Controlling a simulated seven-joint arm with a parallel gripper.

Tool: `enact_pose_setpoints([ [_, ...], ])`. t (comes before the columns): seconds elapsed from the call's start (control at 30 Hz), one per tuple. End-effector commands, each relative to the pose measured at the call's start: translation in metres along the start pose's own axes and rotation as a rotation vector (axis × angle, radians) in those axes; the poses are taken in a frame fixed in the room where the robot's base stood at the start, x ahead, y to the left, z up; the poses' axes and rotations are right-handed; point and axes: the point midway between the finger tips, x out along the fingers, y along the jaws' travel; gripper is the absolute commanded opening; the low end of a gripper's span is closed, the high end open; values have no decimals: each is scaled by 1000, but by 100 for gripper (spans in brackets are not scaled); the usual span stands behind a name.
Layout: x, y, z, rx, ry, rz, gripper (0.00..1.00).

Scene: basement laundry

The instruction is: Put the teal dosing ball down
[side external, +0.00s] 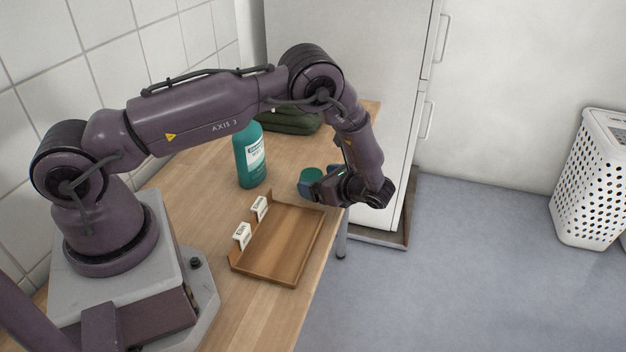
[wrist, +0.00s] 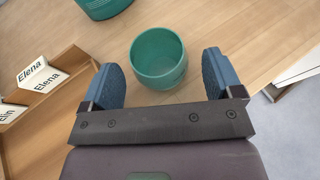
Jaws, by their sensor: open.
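The teal dosing ball (wrist: 158,58), a round hollow cup with its opening facing up, stands on the wooden table in the wrist view. In the side view the teal dosing ball (side external: 311,180) shows just left of my gripper, partly hidden by it. My gripper (wrist: 162,78) is open, with one blue finger on each side of the ball's near part. Gaps show between the ball and both fingers. In the side view my gripper (side external: 322,188) is low over the table's right part, behind the tray.
A wooden tray (side external: 290,281) with white name cards (side external: 242,236) lies in front of my gripper. A teal bottle (side external: 250,162) stands to its left, with folded dark green cloth (side external: 290,122) behind. The table's right edge is close; a white cabinet (side external: 350,60) stands beyond.

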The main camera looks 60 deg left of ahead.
Motion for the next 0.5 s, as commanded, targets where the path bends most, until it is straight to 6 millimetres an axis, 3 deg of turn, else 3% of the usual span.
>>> enact_pose_setpoints([
  [0.2, -51, 0, 0, -1, 1, -4, 86],
  [0.5, -89, 0, 0, -1, 2, 0, 86],
])
